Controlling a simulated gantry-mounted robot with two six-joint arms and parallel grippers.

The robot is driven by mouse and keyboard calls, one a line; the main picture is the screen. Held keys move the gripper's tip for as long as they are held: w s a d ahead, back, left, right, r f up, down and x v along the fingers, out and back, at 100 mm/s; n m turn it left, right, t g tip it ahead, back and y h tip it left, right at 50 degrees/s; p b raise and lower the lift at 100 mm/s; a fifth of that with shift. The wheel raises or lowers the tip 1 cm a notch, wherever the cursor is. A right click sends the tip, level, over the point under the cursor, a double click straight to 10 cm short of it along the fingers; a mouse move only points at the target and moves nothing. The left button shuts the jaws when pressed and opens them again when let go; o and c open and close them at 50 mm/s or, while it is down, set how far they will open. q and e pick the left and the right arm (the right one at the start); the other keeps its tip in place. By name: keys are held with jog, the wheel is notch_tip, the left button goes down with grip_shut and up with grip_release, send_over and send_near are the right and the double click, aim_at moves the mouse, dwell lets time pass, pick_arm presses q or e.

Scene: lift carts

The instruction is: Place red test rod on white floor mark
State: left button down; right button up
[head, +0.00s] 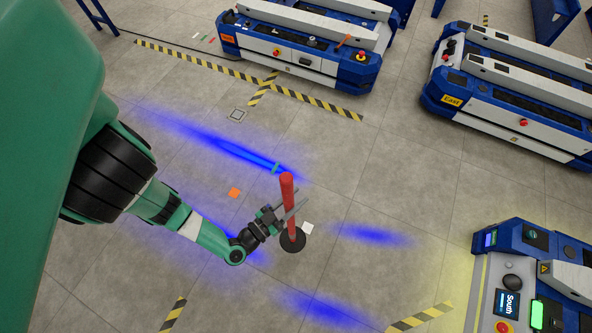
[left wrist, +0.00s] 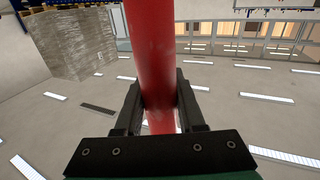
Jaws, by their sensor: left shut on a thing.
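The red test rod (head: 287,190) is upright on a dark round base (head: 293,241). My left gripper (head: 282,214) is shut around the rod's shaft, partway up. In the left wrist view the red shaft (left wrist: 152,60) stands between the two dark fingers (left wrist: 159,106). My right gripper is not in view.
An orange floor mark (head: 234,193) lies left of the rod. Blue-and-white lift carts stand at the back (head: 300,45), back right (head: 515,90) and front right (head: 535,285). Yellow-black tape (head: 315,101) crosses the floor. The floor around the rod is otherwise open, with blue light patches.

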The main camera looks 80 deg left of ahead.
pick_arm(q)
jog(key=w+a+f+b, duration=0.7)
jog(key=w+f+b, duration=0.2)
jog(key=f+b, duration=0.3)
jog(key=shift+w+a+b, duration=0.3)
jog(key=shift+w+b, duration=0.05)
jog(key=shift+b, duration=0.4)
jog(key=shift+w+f, duration=0.1)
jog(key=shift+f, duration=0.1)
jog(key=c, duration=0.5)
grip_release()
jog(key=shift+f, duration=0.1)
